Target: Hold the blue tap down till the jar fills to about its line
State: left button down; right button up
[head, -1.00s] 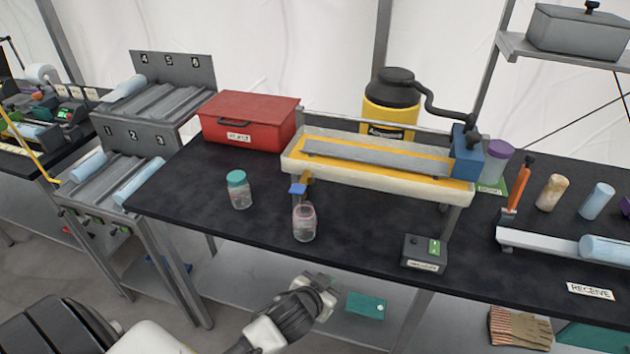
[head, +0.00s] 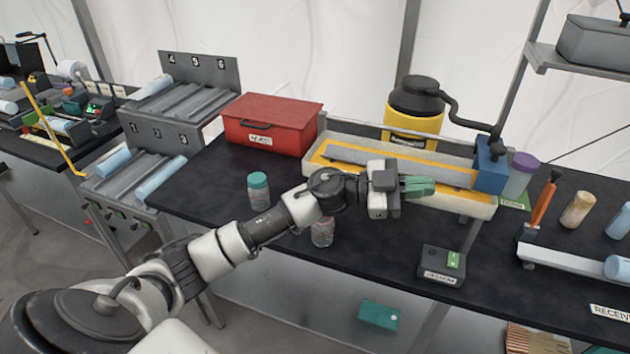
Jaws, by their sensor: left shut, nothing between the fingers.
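A clear open jar (head: 322,232) stands on the dark table in front of the tray. My left arm crosses in front of it and covers its top. The blue tap at the tray's front is hidden behind that arm now. My left gripper (head: 420,186) is shut and empty, with its green fingertips pointing right. In the picture it overlaps the front wall of the tray (head: 478,204), to the right of the jar. I cannot tell the water level in the jar. My right gripper is not in view.
A jar with a teal lid (head: 258,192) stands left of the open jar. A red box (head: 270,124) is behind it. A small dark box with a green label (head: 441,265) sits at the front right. A yellow container (head: 412,120) stands behind the tray.

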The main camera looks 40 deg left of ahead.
pick_arm(q)
jog(key=s+a+r+n+g+y, duration=0.1)
jog(key=s+a+r+g+y, duration=0.1)
jog(key=a+y, duration=0.5)
jog(key=s+a+r+n+g+y, duration=0.2)
jog(key=a+r+g+y, duration=0.3)
jog(key=a, duration=1.1)
jog(key=g+y, duration=0.1)
jog(key=y, duration=0.2)
jog(key=shift+r, duration=0.3)
jog(key=shift+f, duration=0.1)
jog(key=p+x, duration=0.1)
jog(key=x, duration=0.3)
jog(key=p+x, duration=0.1)
jog(key=x, duration=0.3)
jog(key=p+x, duration=0.1)
jog(key=x, duration=0.3)
jog(key=shift+a+f, duration=0.25)
jog(key=shift+f, duration=0.05)
jog(key=shift+f+p, duration=0.3)
jog(key=shift+f, duration=0.35)
